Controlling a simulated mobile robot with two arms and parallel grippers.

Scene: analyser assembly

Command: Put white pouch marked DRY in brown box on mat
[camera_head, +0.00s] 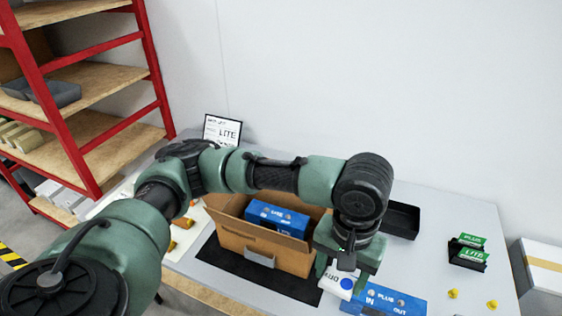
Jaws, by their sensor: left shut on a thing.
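The white pouch marked DRY (337,281) hangs in my left gripper (345,264), which is shut on it. Its printed lettering and a blue spot show, and part of it is hidden by the gripper. The open brown box (287,259) stands on the dark mat (222,257), just left of the gripper. A blue unit (277,217) lies inside the box. The pouch is outside the box, at its front right corner. My right gripper is not in view.
A blue box (392,303) lies just right of the pouch. A black tray (402,220) is behind the gripper. A black holder with green cards (468,253) and yellow pieces (453,293) are at right. A sign (222,131) stands at the back; a red shelf (88,110) is left.

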